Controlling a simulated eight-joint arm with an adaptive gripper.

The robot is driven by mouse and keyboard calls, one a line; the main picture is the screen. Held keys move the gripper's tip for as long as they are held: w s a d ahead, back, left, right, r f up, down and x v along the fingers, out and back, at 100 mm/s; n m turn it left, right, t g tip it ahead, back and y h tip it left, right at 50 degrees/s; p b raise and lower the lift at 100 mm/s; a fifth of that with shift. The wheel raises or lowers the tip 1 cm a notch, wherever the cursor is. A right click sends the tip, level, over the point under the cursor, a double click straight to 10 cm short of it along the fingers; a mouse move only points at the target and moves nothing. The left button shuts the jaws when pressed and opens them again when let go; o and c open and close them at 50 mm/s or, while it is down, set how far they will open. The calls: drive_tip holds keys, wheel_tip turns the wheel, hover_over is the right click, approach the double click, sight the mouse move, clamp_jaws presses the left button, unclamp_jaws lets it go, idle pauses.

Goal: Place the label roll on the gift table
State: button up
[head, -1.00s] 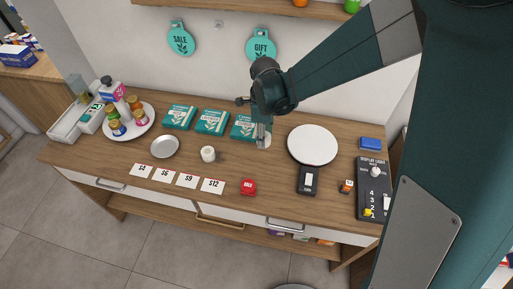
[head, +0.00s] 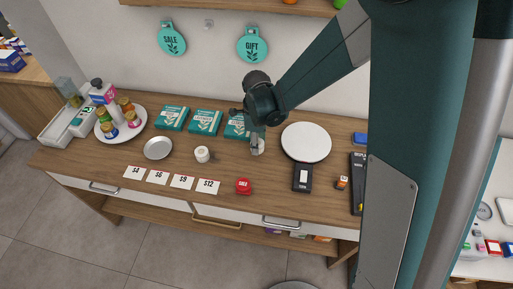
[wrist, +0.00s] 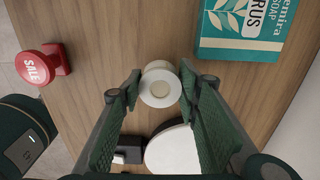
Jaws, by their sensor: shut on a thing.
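The white label roll (wrist: 160,87), with a beige core, sits between the fingertips of my gripper (wrist: 160,80) in the wrist view. My gripper is shut on it. In the head view the roll (head: 258,148) shows pale at the tip of my gripper (head: 256,144), over the wooden counter (head: 130,188) and just in front of the right-hand teal soap box (head: 236,125). I cannot tell whether the roll touches the counter. A round teal GIFT sign (head: 252,43) hangs on the wall above. I cannot tell which surface is the gift table.
A round white plate (head: 306,142) and a black device (head: 302,177) stand right of the roll. Another white surface (head: 488,262) shows at far right.

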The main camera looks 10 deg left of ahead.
drive_tip(key=shift+f, duration=1.45)
drive_tip(key=shift+f, duration=0.1)
drive_tip(key=o, duration=0.9)
drive_tip(key=shift+r+p, duration=0.3)
drive_tip(key=shift+r, duration=5.8)
drive_tip(key=shift+d+r, duration=0.1)
